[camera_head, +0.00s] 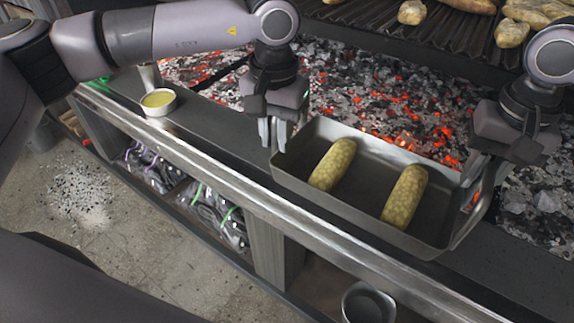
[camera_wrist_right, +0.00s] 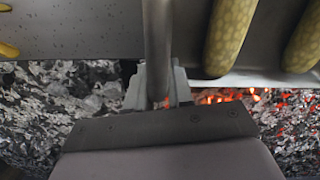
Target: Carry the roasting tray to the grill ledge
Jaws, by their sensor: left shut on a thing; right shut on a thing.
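The roasting tray (camera_head: 362,207) is a grey metal pan with two yellow-green corn cobs (camera_head: 333,164) lying in it, one left and one right. The tray is over the grill ledge (camera_head: 225,150), partly above the ember bed; I cannot tell whether it touches the ledge. My left gripper (camera_head: 274,140) is shut on the tray's left end. My right gripper (camera_head: 478,182) is shut on its right end. In the right wrist view the right fingers (camera_wrist_right: 157,88) close around a metal bar of the tray, with the cobs (camera_wrist_right: 230,35) beside it.
Glowing embers (camera_head: 375,95) lie behind the ledge. A grill grate (camera_head: 440,32) with several potatoes (camera_head: 412,12) is at the top. A small bowl of yellow liquid (camera_head: 159,101) stands on the ledge at left. A metal pot (camera_head: 368,302) and bags (camera_head: 215,215) sit below.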

